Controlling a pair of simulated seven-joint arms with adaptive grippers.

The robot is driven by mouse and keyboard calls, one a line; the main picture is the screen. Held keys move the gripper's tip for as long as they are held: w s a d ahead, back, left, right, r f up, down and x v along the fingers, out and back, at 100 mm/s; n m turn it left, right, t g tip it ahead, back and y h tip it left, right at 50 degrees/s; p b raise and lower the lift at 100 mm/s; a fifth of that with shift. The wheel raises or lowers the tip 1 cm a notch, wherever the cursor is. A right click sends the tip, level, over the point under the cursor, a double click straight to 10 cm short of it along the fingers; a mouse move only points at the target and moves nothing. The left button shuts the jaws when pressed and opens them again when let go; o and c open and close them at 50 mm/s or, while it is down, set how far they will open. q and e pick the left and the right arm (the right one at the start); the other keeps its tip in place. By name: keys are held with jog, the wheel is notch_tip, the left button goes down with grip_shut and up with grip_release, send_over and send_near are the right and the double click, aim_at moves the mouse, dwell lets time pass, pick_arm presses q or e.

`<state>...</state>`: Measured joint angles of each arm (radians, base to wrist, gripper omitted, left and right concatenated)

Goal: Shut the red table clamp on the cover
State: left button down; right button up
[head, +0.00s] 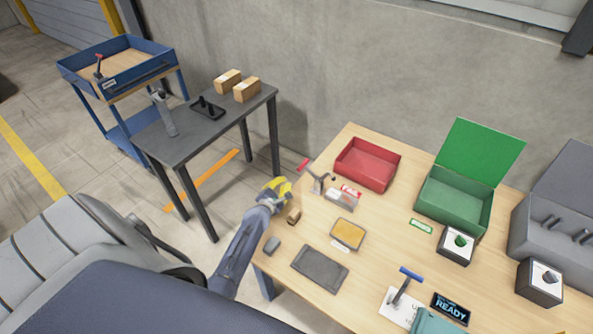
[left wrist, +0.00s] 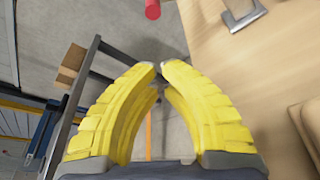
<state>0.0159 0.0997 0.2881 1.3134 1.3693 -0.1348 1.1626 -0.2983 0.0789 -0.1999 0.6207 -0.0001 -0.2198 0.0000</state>
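The red table clamp shows in the head view with its red handle (head: 303,165) out past the table's left edge and its metal body (head: 319,182) on the table. Next to it is a small grey block (head: 340,201), perhaps the cover, with a red label (head: 351,190) behind it. My left gripper (head: 285,186), with yellow fingers, is at the table's left edge, in front of the handle and apart from it. In the left wrist view its fingertips (left wrist: 160,65) nearly meet with nothing between them. The red handle (left wrist: 152,8) is ahead at the top. My right gripper is out of view.
A red bin (head: 368,142) stands behind the clamp, and a green bin (head: 424,207) with raised lid is to the right. A blue-handled clamp (head: 410,274) stands near the front. A small brown block (head: 293,216) and a grey tray (head: 320,277) lie nearer.

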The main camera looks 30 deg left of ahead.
pick_arm(q)
jog(key=w, duration=0.8)
jog(key=shift+w+d, duration=0.2)
jog(key=shift+w, duration=0.2)
dwell(1.0)
jog(key=shift+d+r, duration=0.15)
jog(key=shift+r, duration=0.1)
dwell(0.5)
jog(key=shift+w+d+r, duration=0.1)
jog(key=shift+d+r, duration=0.05)
jog(key=shift+r, duration=0.05)
jog(key=shift+r+m, duration=0.15)
jog(key=shift+m, duration=0.15)
